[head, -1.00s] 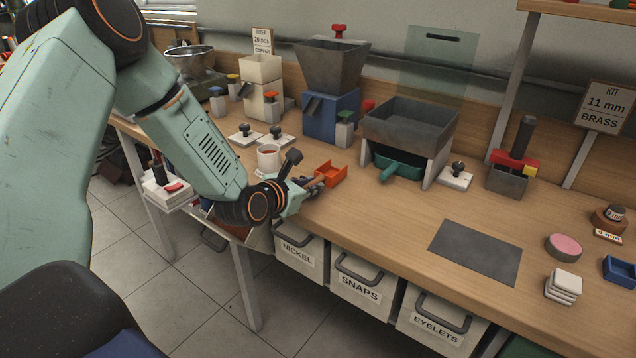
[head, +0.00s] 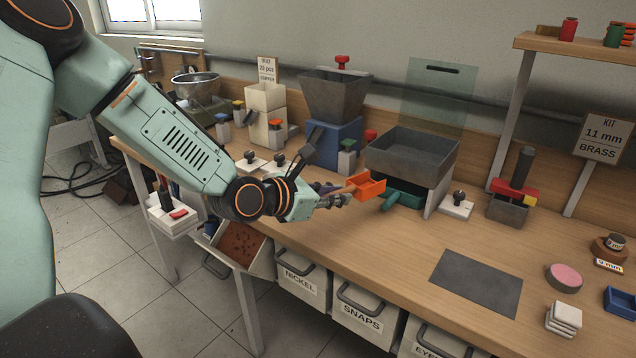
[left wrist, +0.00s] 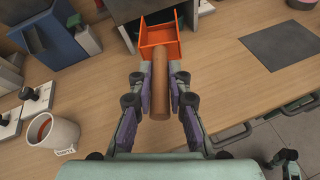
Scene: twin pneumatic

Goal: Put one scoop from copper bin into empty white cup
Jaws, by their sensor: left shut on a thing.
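My left gripper (head: 338,200) is shut on the wooden handle of an orange scoop (head: 367,186). In the left wrist view the handle (left wrist: 160,85) lies between both fingers, and the square pan (left wrist: 158,38) points away and looks empty. The scoop is in front of the grey hopper with the green drawer and appears to be above the table. A white cup (left wrist: 52,131) stands left of my gripper in the left wrist view, with a reddish-brown inside; my arm hides it in the head view. A tilted bin (head: 262,262) with copper-brown contents hangs below the table's front edge.
The grey hopper (head: 410,150) stands just behind the scoop. A blue dispenser (head: 330,140) and pale dispenser (head: 265,105) stand at the back left. A dark mat (head: 476,283) lies on the right, with clear wood around it. Dark jointed parts (left wrist: 285,160) show at the wrist view's edge.

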